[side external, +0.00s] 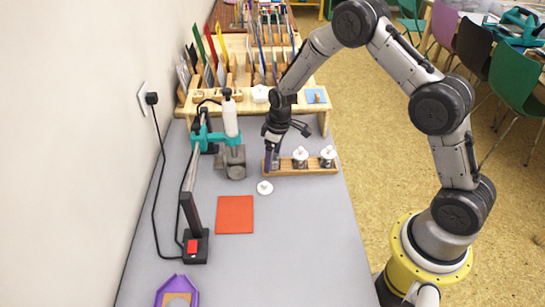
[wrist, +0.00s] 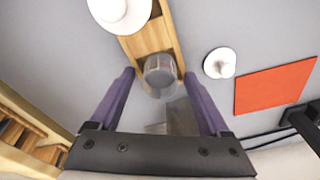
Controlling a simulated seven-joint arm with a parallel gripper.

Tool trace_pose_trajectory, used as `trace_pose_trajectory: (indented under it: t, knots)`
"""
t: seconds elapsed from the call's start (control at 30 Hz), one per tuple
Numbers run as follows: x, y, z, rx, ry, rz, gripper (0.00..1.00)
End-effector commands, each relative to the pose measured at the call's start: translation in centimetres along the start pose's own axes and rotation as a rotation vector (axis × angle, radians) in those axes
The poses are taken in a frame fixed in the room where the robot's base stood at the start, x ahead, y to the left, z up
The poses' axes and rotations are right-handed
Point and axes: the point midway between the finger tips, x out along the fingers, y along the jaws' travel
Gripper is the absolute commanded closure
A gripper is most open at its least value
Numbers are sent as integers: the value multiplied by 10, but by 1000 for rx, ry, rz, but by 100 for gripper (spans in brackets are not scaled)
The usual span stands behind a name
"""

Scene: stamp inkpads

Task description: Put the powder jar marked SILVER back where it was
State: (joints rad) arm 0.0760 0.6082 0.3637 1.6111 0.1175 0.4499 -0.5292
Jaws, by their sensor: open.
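The wooden rack (side external: 312,170) stands on the grey table. Two jars with white knobbed lids stand in it, a middle jar (side external: 300,158) and a right-end jar (side external: 328,156). An open-topped, see-through grey jar (wrist: 160,72) is at the rack's left end, seen from above in the wrist view. No marking is readable, so I cannot tell which jar is SILVER. My gripper (side external: 272,162) is low at that end; its purple fingers are open on either side of the lidless jar, with gaps showing in the wrist view (wrist: 162,98). A loose white lid (side external: 265,187) lies on the table.
An orange mat (side external: 235,214) lies in front of the rack. A teal stand (side external: 208,137) with a grey block (side external: 234,162) is to the left. A wooden organiser (side external: 246,100) stands behind. The table's front is mostly clear, with a purple tray (side external: 178,292) at the near edge.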

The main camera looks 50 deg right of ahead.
Motion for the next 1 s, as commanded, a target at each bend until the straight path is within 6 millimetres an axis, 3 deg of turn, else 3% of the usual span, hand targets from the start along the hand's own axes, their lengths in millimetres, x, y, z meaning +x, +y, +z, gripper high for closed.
trace_pose_trajectory:
  t: [0.17,0.7,1.0]
  knots:
    - [-11,0,-1,0,3,1,20]
    - [-108,0,-1,1,2,1,20]
    - [-124,0,0,1,0,0,20]
